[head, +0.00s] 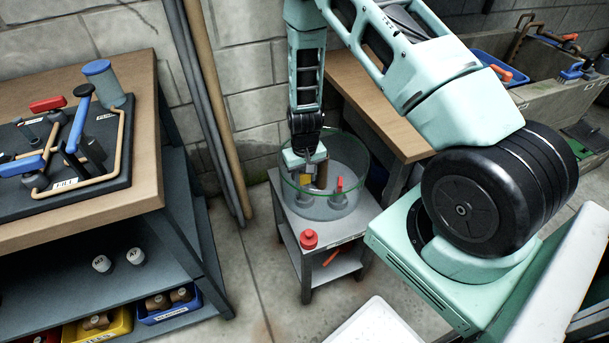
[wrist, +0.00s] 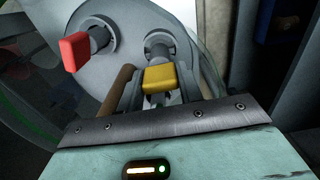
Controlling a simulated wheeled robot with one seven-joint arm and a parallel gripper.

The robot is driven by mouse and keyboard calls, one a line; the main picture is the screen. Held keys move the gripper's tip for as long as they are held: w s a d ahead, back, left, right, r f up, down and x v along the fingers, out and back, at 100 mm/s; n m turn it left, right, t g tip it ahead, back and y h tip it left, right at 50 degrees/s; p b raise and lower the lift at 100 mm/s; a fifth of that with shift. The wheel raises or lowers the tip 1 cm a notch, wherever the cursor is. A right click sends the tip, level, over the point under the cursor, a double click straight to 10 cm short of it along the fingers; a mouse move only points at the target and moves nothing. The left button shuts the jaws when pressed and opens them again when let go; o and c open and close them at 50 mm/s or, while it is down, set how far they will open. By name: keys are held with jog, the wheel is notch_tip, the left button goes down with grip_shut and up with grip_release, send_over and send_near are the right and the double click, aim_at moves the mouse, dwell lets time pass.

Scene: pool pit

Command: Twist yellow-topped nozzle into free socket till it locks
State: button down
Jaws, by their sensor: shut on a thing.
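The yellow-topped nozzle (wrist: 159,79) is between the fingers of my gripper (wrist: 160,88), which is shut on it. In the head view my gripper (head: 305,171) points down inside a clear round basin (head: 358,160), and the yellow top (head: 305,181) shows small. In the wrist view a grey round socket (wrist: 158,42) lies directly beyond the yellow top, in line with it. Whether the nozzle is seated or turned in it I cannot tell. A red-topped nozzle (wrist: 75,53) stands in the neighbouring socket (wrist: 97,30); its red top (head: 340,184) also shows in the head view.
The basin stands on a small grey stand (head: 284,210) with a red-capped item (head: 309,239) at its front corner. A brown post (wrist: 117,91) rises close beside my gripper. A workbench (head: 150,150) is at left; a wooden table (head: 375,105) is behind.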

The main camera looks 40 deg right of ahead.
jog(key=shift+f, duration=0.35)
jog(key=shift+f+b, duration=0.35)
jog(key=shift+b, duration=0.1)
jog(key=shift+f+b, duration=0.35)
jog(key=shift+f, duration=0.2)
dwell(0.5)
jog(key=n, duration=0.7)
jog(key=n+p, duration=0.1)
jog(key=n, duration=0.4)
jog(key=shift+n, duration=0.4)
jog(key=c, duration=0.9)
grip_release()
jog(key=shift+o, duration=0.2)
